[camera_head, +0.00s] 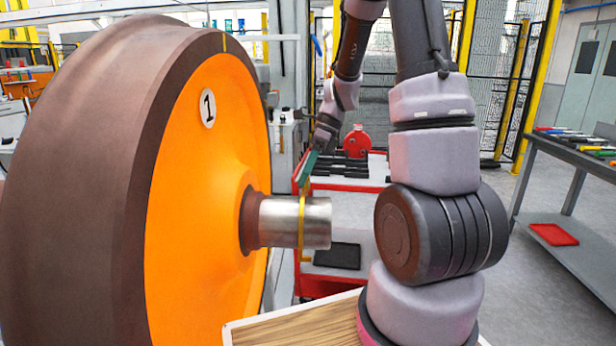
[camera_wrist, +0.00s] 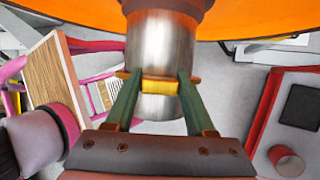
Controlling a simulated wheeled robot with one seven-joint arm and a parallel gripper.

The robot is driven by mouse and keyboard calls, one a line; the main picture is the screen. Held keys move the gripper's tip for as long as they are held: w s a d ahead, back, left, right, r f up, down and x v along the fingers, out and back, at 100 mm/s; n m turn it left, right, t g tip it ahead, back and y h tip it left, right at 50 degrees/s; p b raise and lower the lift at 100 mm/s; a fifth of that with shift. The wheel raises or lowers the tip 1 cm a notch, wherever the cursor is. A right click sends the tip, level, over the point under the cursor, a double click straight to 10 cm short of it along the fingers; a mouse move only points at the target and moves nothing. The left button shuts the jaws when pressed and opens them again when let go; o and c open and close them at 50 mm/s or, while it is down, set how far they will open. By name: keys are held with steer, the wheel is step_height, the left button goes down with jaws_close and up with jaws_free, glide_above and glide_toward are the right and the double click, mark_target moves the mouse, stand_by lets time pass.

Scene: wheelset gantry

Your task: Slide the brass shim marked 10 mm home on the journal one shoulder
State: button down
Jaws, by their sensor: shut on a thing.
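The brass shim (camera_head: 302,222) straddles the bare steel journal (camera_head: 280,222) of the orange wheel marked 1. It stands nearly upright, partway along, with bare steel between it and the dark shoulder (camera_head: 250,222) on the left. My gripper (camera_head: 303,184) comes from above and behind the journal, its green fingers shut on the shim. In the wrist view my gripper (camera_wrist: 158,78) has one green finger on each side of the shim's yellow middle (camera_wrist: 161,87), which lies across the journal (camera_wrist: 162,50). No 10 mm mark is readable, and the shim's far side is hidden.
A red tool cart (camera_head: 340,185) with black trays stands behind the journal. A wooden board (camera_head: 300,328) lies below at the front. My arm fills the space right of the journal's end. A grey bench (camera_head: 580,150) stands far right.

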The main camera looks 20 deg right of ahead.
steer(key=shift+w+a, duration=0.65)
steer(key=shift+a, duration=0.85)
steer(key=shift+w+a, duration=0.6)
steer(key=shift+a, duration=0.95)
steer(key=shift+w+a, duration=0.65)
steer(key=shift+a, duration=0.85)
steer(key=shift+c, duration=0.8)
jaws_free()
steer(key=shift+r, duration=0.1)
steer(key=v, duration=1)
steer(key=shift+d+r, duration=0.2)
steer(key=shift+r, duration=0.05)
steer(key=shift+w, duration=0.15)
